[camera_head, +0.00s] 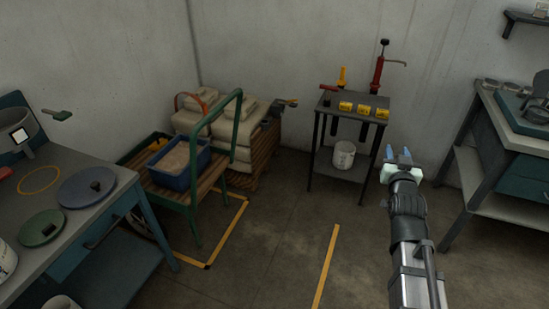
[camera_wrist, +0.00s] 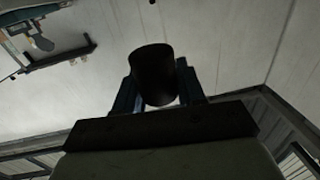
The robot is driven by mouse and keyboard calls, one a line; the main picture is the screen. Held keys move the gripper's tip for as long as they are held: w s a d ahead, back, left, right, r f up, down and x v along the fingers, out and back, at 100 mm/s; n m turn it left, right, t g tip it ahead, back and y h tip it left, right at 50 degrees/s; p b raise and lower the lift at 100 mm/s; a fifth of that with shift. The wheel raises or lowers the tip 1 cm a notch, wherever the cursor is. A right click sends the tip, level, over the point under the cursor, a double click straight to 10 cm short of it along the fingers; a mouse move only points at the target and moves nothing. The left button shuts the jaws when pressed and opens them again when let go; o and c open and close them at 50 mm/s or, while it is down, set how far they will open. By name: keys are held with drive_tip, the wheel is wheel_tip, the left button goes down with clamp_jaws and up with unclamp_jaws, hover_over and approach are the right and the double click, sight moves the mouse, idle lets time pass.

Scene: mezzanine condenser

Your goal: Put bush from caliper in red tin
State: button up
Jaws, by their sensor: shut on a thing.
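My gripper (camera_head: 398,157) is raised in the open middle right of the room in the head view, with blue fingers pointing up. In the wrist view my gripper (camera_wrist: 158,92) is shut on a dark, round bush (camera_wrist: 153,72), with one blue finger on each side of it. The bush is clear of any surface. In the head view the bush is too small to make out between the fingers. I cannot make out a caliper or a red tin for certain. A red piece (camera_head: 5,173), cut off by the left edge, lies on the left bench.
The left bench (camera_head: 75,160) carries a blue-grey disc (camera_head: 87,187), a green disc (camera_head: 42,228) and an orange ring (camera_head: 39,180). A green cart (camera_head: 191,194) holds a blue tub (camera_head: 180,178). A dark stand (camera_head: 332,106) bears yellow boxes. Another bench (camera_head: 506,122) stands right.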

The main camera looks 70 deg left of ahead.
drive_tip(key=s+a+f+n+g+y, duration=0.1)
drive_tip(key=s+a+n+g, duration=0.1)
drive_tip(key=s+a, duration=0.6)
drive_tip(key=s+a+f+n+g+y, duration=0.1)
drive_tip(key=s+a+g, duration=0.1)
drive_tip(key=s+a, duration=0.65)
drive_tip(key=n+g+h, duration=0.1)
drive_tip(key=n+g, duration=1)
drive_tip(key=g, duration=0.6)
hover_over(39, 253)
wheel_tip(39, 253, down, 10)
drive_tip(key=shift+f, duration=4.1)
